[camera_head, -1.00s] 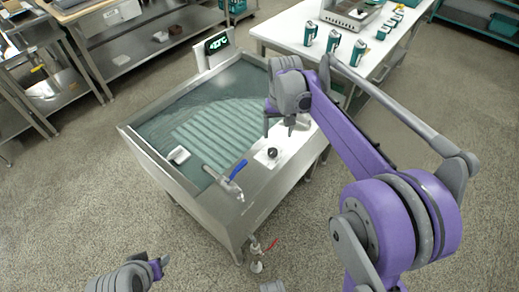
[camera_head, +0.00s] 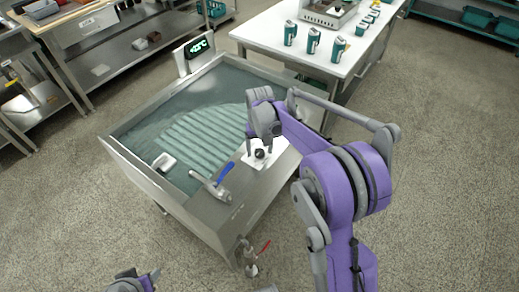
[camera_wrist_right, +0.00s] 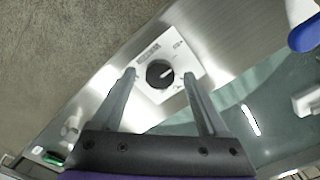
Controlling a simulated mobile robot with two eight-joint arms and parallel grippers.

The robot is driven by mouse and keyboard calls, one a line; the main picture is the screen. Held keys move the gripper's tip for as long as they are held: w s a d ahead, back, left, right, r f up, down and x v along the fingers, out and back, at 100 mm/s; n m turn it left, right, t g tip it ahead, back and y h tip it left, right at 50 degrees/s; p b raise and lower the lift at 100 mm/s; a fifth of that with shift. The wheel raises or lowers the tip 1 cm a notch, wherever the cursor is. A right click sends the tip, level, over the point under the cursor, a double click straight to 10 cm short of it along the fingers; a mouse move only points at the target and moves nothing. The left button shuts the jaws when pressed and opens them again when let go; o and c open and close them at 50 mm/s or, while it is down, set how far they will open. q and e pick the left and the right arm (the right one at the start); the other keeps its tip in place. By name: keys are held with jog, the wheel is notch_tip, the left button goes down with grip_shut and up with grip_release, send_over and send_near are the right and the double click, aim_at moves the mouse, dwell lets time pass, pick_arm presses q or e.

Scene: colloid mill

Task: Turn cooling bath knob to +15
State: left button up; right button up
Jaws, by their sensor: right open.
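The cooling bath knob (camera_head: 260,153) is black and round, on a white dial plate on the bath's steel front ledge. In the right wrist view the knob (camera_wrist_right: 160,73) has a light pointer mark, aimed to the right and slightly up. My right gripper (camera_head: 264,142) is open just above the knob; in the wrist view its fingers stand on either side, apart from it. The cooling bath (camera_head: 128,152) is a steel tank with greenish water. Its display (camera_head: 197,46) has green digits too small to read surely. My left gripper (camera_head: 146,279) is at the lower left edge, partly cut off.
A tap with a blue lever (camera_head: 226,171) stands on the ledge left of the knob. A red-handled valve (camera_head: 264,247) is below the ledge. A white table (camera_head: 274,34) with green-and-white devices stands behind. Steel shelves are at the back left. The floor in front is clear.

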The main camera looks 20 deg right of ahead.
jog(key=shift+f, duration=0.1)
grip_shut()
dwell(0.4)
jog(key=m, duration=0.5)
jog(key=shift+m+b, duration=0.35)
jog(key=shift+m, duration=0.05)
jog(key=m, duration=0.5)
jog(key=shift+m, duration=0.6)
grip_release()
